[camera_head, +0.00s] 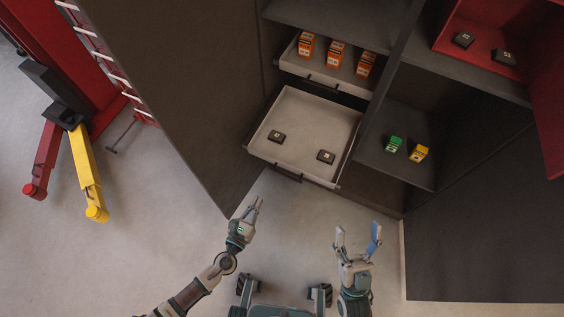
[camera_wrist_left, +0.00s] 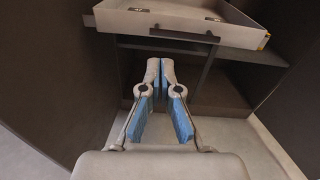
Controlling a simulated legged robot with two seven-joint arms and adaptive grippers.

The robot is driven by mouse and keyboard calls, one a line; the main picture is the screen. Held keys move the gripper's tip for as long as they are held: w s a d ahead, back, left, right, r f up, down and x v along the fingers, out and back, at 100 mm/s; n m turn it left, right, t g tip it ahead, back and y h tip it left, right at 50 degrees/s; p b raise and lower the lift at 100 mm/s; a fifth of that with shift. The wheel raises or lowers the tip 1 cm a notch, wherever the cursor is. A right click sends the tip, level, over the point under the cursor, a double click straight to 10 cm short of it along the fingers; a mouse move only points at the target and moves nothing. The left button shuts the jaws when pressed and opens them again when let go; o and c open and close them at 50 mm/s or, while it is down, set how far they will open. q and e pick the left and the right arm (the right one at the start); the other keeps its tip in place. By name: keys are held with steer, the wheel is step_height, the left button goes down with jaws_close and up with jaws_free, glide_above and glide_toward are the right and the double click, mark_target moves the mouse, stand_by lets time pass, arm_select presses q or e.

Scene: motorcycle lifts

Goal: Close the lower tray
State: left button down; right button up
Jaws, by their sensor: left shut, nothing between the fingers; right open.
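The lower tray (camera_head: 303,122) is a white, dark-edged drawer pulled out of the cabinet, with two small dark boxes (camera_head: 276,136) lying in it. A dark handle (camera_head: 288,175) shows on its front edge. In the left wrist view the lower tray (camera_wrist_left: 185,32) is at the top, beyond my fingers. My left gripper (camera_head: 255,203) is shut and empty, in front of the tray and to its left, apart from it. It also shows in the left wrist view (camera_wrist_left: 160,75). My right gripper (camera_head: 357,235) is open and empty, in front and to the right of the tray.
An upper tray (camera_head: 320,75) with orange boxes (camera_head: 335,53) is partly out above. A side shelf (camera_head: 400,165) holds a green box (camera_head: 394,144) and a yellow box (camera_head: 418,153). A tall dark panel (camera_head: 190,90) stands at the left. Floor before the tray is clear.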

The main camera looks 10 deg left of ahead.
arm_select(q)
steer(key=m, duration=0.1)
glide_toward(280, 162)
steer(key=shift+x, duration=3.65)
arm_select(e)
steer(key=shift+s+d+r+t, duration=0.25)
steer(key=shift+s+r+t, duration=0.3)
steer(key=shift+r, duration=0.35)
arm_select(q)
steer(key=shift+f, duration=0.1)
steer(key=shift+w, duration=0.1)
